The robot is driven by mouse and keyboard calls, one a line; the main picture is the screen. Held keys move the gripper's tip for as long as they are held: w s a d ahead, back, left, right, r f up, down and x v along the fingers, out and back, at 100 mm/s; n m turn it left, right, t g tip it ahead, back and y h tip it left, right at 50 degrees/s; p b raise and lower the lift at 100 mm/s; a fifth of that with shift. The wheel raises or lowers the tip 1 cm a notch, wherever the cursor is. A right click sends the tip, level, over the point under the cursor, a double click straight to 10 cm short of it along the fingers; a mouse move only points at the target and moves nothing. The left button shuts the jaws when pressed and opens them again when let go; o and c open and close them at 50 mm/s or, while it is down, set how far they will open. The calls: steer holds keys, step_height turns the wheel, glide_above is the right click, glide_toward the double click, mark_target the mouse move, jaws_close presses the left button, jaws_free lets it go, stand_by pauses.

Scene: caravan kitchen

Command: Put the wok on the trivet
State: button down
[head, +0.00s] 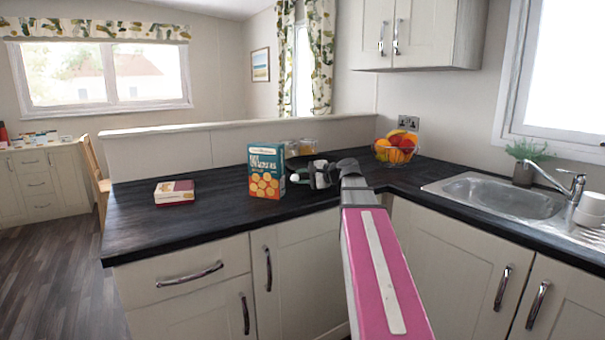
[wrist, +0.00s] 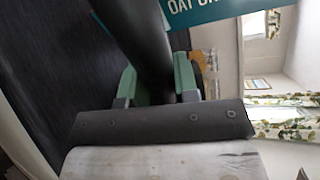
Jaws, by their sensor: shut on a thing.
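The dark wok (head: 298,162) is at the back of the black counter in the head view, largely hidden by my gripper and a tall blue box. My gripper (head: 316,175) is right of that box. In the wrist view, the green fingers of my gripper (wrist: 157,85) are shut on the wok's thick black handle (wrist: 142,38), which runs up and left between them. I cannot tell whether the wok touches the counter. I cannot make out the trivet in either view.
The tall blue cracker box (head: 265,171) stands close left of my gripper. A small red and white box (head: 174,193) lies farther left, with bare counter around it. A fruit bowl (head: 396,151) stands right, before the sink (head: 500,199). A low wall (head: 160,150) backs the counter.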

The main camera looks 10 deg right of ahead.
steer(key=c, duration=0.9)
jaws_free()
steer(key=shift+o, duration=0.2)
steer(key=v, duration=1.2)
